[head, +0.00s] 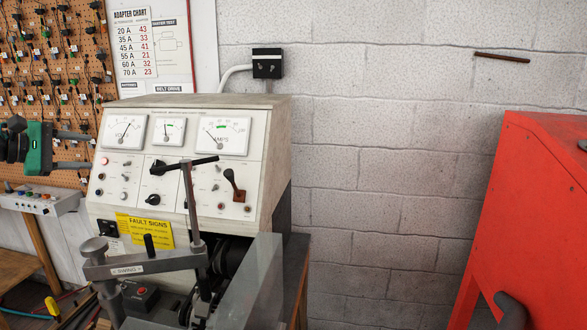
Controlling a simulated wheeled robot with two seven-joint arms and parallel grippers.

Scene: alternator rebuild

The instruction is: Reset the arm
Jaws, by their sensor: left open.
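My left gripper (90,151), green and black with two grey fingers, comes in at the left edge. Its fingers are apart and empty, pointing right towards the test bench (275,160). A grey metal swing arm (150,262) labelled "SWING" is in front of the bench, with a round knob at its left end and a small black peg on top. An upright grey lever (191,205) with a black crossbar handle (184,166) rises at the arm's right end. My gripper is left of and above the swing arm, apart from it. My right gripper is out of view.
The bench panel has three gauges, switches and a yellow "FAULT SIGNS" label (145,230). A pegboard (50,50) with small parts is behind my gripper. A small switch box (40,200) is below it. A red cabinet (540,200) stands at the right. Open space lies between bench and cabinet.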

